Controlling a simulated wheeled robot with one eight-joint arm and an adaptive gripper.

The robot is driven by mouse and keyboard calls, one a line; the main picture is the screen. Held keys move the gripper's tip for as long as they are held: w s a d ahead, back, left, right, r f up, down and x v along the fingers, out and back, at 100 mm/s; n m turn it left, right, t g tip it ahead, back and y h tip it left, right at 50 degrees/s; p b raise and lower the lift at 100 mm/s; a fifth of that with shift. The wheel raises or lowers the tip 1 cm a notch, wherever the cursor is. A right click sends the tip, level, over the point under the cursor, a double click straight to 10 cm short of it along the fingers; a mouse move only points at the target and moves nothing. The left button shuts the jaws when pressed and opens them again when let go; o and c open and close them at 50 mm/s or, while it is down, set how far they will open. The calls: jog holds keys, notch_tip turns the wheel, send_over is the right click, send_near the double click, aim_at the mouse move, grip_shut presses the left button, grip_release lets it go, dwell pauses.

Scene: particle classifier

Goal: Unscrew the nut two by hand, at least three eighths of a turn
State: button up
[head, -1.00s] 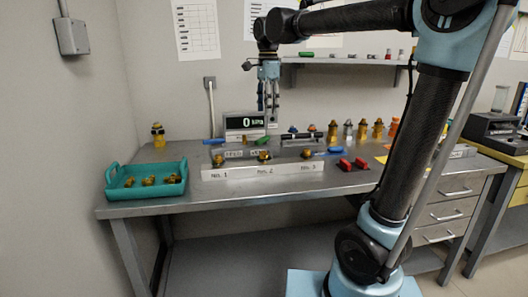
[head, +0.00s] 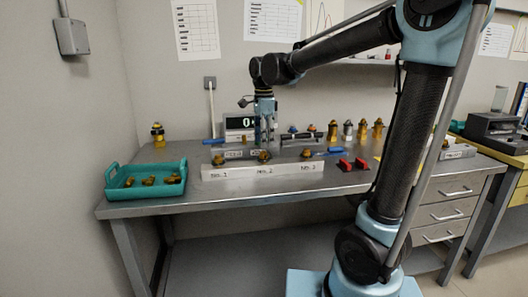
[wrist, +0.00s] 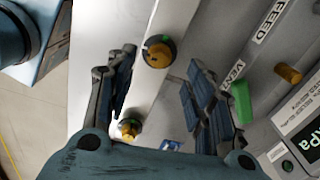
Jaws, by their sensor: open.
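Three brass nuts sit along the front of the metal fixture, above a pale strip (head: 215,173) marked No. 1, No. 2 and No. 3. Nut two (head: 263,157) is the middle one. My gripper (head: 266,143) points down just above and behind it, with its fingers apart and empty. In the wrist view my gripper (wrist: 160,90) shows its two dark padded fingers spread wide. A brass nut (wrist: 158,50), apparently nut two, lies beyond the gap between them, touching neither finger. Another brass nut (wrist: 130,128) shows lower, near the left finger.
A green handle (wrist: 242,100) lies close beside the right finger. The pressure display (head: 240,122) stands behind the fixture. A teal tray (head: 112,192) with brass parts is at the left, red handles (head: 352,165) at the right. Several brass fittings (head: 363,130) line the back.

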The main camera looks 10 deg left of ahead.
aim_at(264, 152)
jog(key=shift+f, duration=2.45)
jog(key=c, duration=1.1)
